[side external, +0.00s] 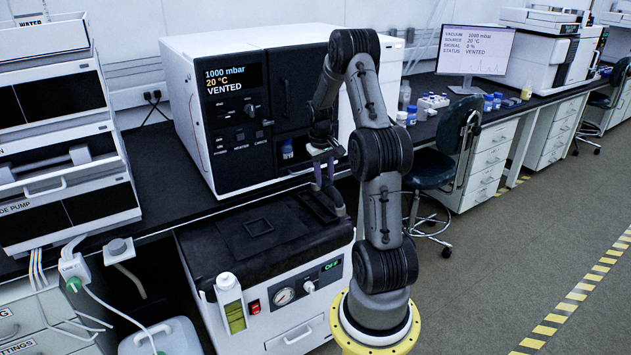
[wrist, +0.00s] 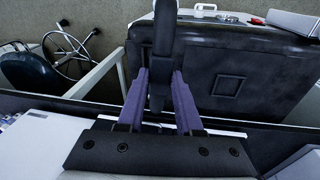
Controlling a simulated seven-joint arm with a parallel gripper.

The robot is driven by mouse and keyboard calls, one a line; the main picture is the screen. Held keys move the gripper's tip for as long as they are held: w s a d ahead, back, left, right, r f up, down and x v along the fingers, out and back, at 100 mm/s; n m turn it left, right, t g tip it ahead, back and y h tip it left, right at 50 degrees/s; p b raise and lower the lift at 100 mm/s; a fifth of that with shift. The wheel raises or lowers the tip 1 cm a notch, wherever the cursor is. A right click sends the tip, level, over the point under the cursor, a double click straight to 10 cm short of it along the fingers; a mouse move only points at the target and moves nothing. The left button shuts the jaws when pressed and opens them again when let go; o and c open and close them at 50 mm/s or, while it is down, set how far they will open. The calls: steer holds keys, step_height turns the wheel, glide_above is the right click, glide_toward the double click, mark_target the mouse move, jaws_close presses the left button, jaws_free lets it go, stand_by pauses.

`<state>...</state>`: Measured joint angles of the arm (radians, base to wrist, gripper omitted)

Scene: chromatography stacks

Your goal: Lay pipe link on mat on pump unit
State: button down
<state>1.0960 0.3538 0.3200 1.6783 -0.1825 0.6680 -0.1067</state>
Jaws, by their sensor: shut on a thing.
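The pipe link (wrist: 164,40) is a dark, rounded bar between the two purple fingers of my gripper (wrist: 159,82) in the wrist view. My gripper is shut on it. In the side view my gripper (side external: 327,187) points down above the right rear part of the pump unit (side external: 205,252), and the link is hard to make out against the dark top. The mat (side external: 258,226) is a small dark square on the pump unit's black top, left of my gripper. It looks bare. The mat also shows in the wrist view (wrist: 228,84), right of the link.
A white instrument (side external: 190,100) with a black front stands on the bench behind the pump unit. A bottle with yellow-green liquid (side external: 231,305) is at the pump unit's front left. A stool (side external: 437,160) stands to the right.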

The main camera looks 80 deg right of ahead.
steer(key=shift+a+m, duration=0.4)
steer(key=w+a+n+t+y, duration=0.1)
steer(key=w+a+n, duration=0.1)
steer(key=w+a, duration=1.45)
steer(key=shift+w+d+f, duration=1.4)
steer(key=shift+w+f, duration=0.4)
steer(key=shift+f, duration=0.2)
steer(key=shift+w+d+f, duration=1.35)
steer(key=shift+w+f, duration=0.5)
steer(key=shift+f, duration=0.15)
steer(key=shift+w+d+f, duration=1.4)
steer(key=shift+w+f, duration=0.4)
steer(key=shift+f, duration=0.2)
steer(key=shift+f, duration=0.2)
steer(key=c, duration=0.6)
jaws_free()
steer(key=shift+r, duration=0.1)
